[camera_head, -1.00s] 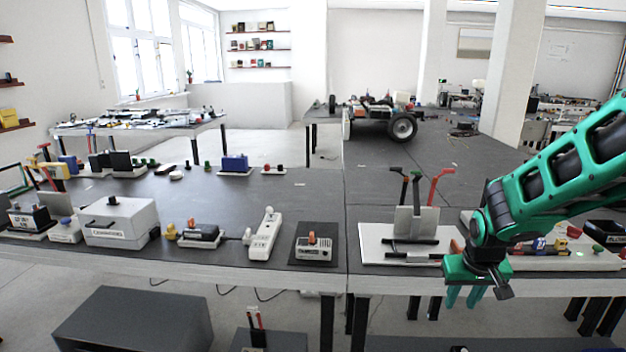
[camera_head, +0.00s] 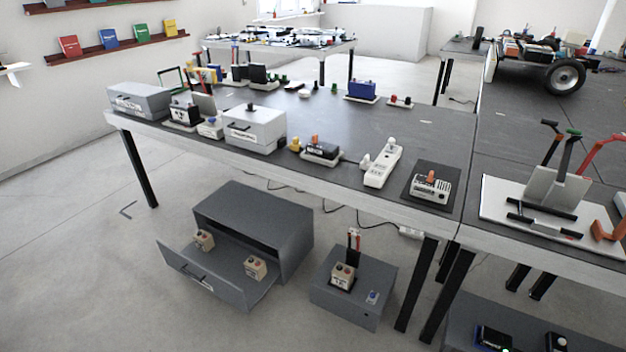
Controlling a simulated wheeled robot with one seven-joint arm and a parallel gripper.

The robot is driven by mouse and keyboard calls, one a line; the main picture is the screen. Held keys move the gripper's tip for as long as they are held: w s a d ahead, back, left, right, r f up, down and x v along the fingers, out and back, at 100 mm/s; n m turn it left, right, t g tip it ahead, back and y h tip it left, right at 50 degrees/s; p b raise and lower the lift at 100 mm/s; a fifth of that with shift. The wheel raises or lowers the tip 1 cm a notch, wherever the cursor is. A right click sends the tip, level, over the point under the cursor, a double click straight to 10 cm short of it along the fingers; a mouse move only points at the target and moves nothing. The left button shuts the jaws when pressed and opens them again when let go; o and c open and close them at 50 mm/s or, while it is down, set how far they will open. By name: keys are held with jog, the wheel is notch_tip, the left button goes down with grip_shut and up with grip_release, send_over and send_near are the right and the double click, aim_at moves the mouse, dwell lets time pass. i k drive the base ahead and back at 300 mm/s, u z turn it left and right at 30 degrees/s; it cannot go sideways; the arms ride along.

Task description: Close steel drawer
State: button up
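A dark grey steel drawer (camera_head: 203,283) is pulled open from a grey cabinet (camera_head: 262,216) on the floor under the table. Its front panel faces the lower left and carries a dark handle. Two small beige boxes, one on the left (camera_head: 203,239) and one on the right (camera_head: 255,267), lie inside the drawer. My gripper and arm are not in the current view.
A grey box (camera_head: 352,286) with a beige block and red-black levers stands right of the cabinet. The table (camera_head: 330,187) above holds several devices. Dark table legs (camera_head: 139,169) stand on both sides. Floor (camera_head: 80,255) left of the drawer is clear.

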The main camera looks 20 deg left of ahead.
aim_at(220, 271)
jog(key=z, duration=0.25)
jog(key=i, duration=0.25)
jog(key=u, duration=1.9)
jog(key=i, duration=1.75)
jog(key=u, duration=0.6)
